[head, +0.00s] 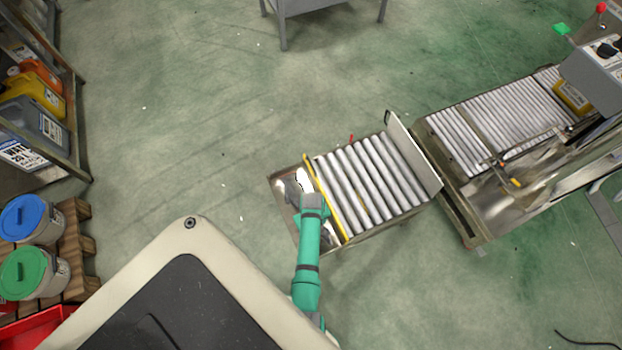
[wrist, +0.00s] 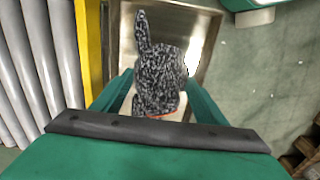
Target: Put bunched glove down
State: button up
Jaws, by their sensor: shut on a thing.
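A speckled black-and-grey glove (wrist: 158,65) with a reddish edge at its near end is in the middle of the wrist view. One finger of it points up in the picture. My gripper (wrist: 160,100) is shut on it, with a green finger on each side. Behind the glove is a shiny metal tray (wrist: 126,42); I cannot tell whether the glove touches it. In the head view my gripper (head: 312,203) is over this tray (head: 281,188) at the left end of a roller conveyor. The glove is not clear there.
A yellow bar (head: 328,200) separates the tray from the rollers (head: 370,178). A raised metal plate (head: 412,152) stands at the conveyor's far right end. A larger roller machine (head: 500,125) is farther right. Open green floor (head: 200,130) lies left of the tray.

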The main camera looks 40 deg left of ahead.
jog(key=shift+s+d+f, duration=0.15)
jog(key=shift+f, duration=2.65)
jog(key=shift+f, duration=0.1)
jog(key=o, duration=1.1)
jog(key=shift+o, duration=0.2)
jog(key=shift+r, duration=0.3)
notch_tip(320, 180, up, 12)
jog(key=shift+f, duration=0.2)
